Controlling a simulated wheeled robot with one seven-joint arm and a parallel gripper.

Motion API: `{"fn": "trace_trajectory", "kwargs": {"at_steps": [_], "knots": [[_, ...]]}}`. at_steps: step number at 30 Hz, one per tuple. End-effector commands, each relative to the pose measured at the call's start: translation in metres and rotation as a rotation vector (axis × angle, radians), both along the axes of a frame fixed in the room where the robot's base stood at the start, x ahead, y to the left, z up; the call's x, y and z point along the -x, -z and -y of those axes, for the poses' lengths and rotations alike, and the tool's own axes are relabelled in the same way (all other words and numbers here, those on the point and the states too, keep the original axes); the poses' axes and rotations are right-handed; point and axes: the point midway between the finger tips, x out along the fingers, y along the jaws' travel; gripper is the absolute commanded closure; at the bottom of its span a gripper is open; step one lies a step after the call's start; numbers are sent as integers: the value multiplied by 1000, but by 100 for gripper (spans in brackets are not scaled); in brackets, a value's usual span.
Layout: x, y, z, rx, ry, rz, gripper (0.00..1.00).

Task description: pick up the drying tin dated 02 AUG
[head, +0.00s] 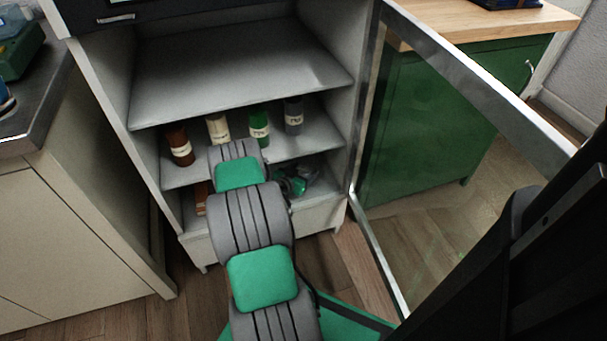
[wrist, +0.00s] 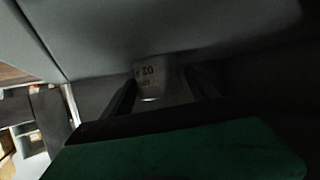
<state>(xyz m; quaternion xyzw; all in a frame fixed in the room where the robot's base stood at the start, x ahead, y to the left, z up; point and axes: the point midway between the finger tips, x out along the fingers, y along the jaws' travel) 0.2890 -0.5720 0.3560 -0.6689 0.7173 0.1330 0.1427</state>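In the wrist view a small pale tin (wrist: 157,77) stands between the two dark fingers of my gripper (wrist: 160,84). Dark print shows on it and looks like "20" with a blurred line below; I cannot read a full date. One finger lies close along each side of the tin. In this dim light I cannot tell whether they press on it. In the head view my arm reaches into the low part of the open cabinet, and my gripper and the tin are hidden behind the arm.
The cabinet shelf (head: 178,178) holds a brown bottle (head: 180,146), a cream one (head: 218,130), a green one (head: 259,127) and a grey one (head: 293,116), just above my arm. The upper shelf (head: 230,70) is bare. The glass door (head: 470,75) stands open at right.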

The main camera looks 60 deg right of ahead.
Motion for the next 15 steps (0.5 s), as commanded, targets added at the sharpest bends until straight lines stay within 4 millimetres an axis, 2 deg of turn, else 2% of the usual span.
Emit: {"fn": "trace_trajectory", "kwargs": {"at_steps": [2,15], "knots": [[0,0,0,0,0,0,39],[0,0,0,0,1,0,75]]}}
